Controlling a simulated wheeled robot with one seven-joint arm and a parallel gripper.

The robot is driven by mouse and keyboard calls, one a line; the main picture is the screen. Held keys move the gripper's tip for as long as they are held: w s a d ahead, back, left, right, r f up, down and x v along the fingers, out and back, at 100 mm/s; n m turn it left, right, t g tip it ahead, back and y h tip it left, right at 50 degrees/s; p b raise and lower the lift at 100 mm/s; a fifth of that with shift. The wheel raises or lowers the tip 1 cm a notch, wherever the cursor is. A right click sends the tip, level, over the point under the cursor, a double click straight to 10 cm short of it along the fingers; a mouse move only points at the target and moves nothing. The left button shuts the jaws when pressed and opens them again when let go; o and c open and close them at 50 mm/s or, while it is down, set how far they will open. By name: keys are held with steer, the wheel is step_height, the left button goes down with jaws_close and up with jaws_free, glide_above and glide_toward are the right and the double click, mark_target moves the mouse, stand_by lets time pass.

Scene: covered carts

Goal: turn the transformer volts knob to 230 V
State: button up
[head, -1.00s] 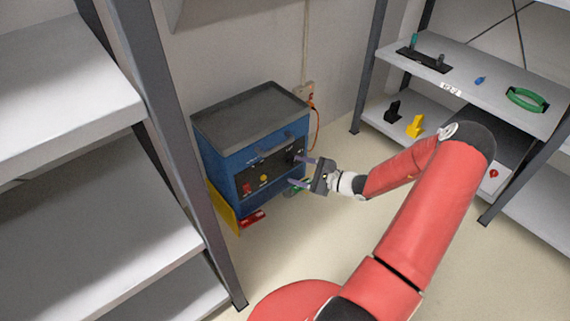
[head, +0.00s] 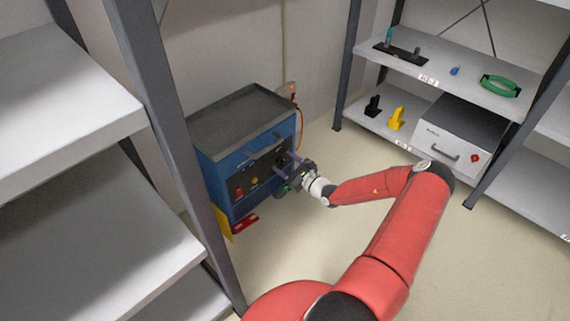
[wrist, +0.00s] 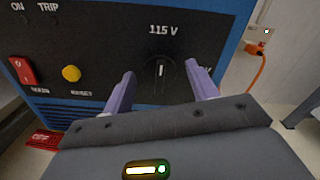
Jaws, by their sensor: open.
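The blue transformer cabinet (head: 216,176) has a black front panel (wrist: 100,50). In the wrist view the dark round volts knob (wrist: 160,74) has a white pointer mark pointing straight up at the 115 V label (wrist: 163,30). Another label to the knob's right is mostly hidden by my right finger; only its end shows. My gripper (head: 288,166) is open in front of the panel. In the wrist view its purple fingers stand on either side of the knob, apart from it. I cannot tell how much depth lies between fingertips and panel.
A red main switch (wrist: 22,70) and yellow reset button (wrist: 71,73) sit left of the knob. A red tag (head: 245,222) lies by the cabinet. An orange cable (wrist: 257,70) hangs from the wall socket. Shelving stands at left and right; the floor between is clear.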

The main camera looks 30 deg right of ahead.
steer(key=shift+w, duration=0.15)
steer(key=c, duration=1)
steer(key=shift+m, duration=0.4)
steer(key=shift+m+p, duration=1.8)
steer(key=shift+m, duration=6.8)
